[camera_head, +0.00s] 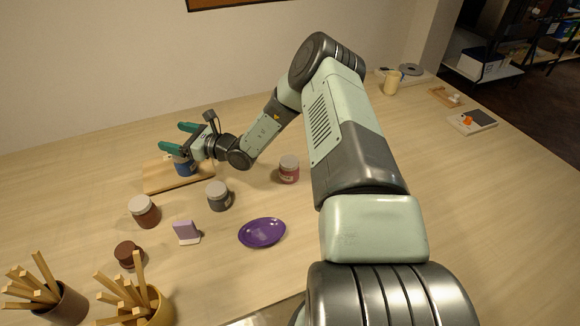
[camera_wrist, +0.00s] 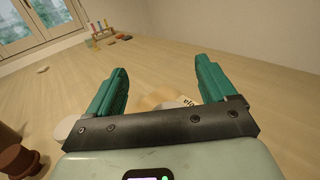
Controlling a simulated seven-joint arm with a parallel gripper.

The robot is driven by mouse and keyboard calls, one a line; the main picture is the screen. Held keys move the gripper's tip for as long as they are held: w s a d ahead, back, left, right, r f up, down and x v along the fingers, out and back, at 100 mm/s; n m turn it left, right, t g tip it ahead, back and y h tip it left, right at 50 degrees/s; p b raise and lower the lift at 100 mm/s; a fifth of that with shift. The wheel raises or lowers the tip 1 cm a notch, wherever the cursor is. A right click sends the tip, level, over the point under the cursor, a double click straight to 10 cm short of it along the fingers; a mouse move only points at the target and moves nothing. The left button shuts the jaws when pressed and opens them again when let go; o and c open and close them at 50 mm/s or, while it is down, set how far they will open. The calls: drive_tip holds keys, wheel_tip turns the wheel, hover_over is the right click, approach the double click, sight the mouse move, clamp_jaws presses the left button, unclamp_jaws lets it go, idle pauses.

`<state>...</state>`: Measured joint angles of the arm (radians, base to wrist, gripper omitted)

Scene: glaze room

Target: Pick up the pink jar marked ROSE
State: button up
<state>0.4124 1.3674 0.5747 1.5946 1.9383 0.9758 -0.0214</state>
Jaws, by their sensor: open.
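The pink-red jar with a pale lid (camera_head: 289,172) stands upright on the table, to the right of my gripper and close beside my arm. Its label is too small to read. My gripper (camera_head: 178,138) is open, at the far left over a wooden board (camera_head: 158,183), well apart from the pink-red jar. A blue jar (camera_head: 185,167) stands on the board just below my gripper and is partly hidden by it. In the wrist view the open fingers (camera_wrist: 161,68) have nothing clearly held between them. The pink-red jar cannot be made out there.
A grey jar (camera_head: 219,197), a brownish-red jar (camera_head: 145,213), a purple plate (camera_head: 262,233) and a lilac block (camera_head: 187,232) stand nearby. A brown spool-like object (camera_head: 128,254) and two pots of wooden sticks (camera_head: 66,304) are at front left. The table behind my gripper is clear.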

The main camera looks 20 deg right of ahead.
drive_tip(key=shift+o, duration=0.6)
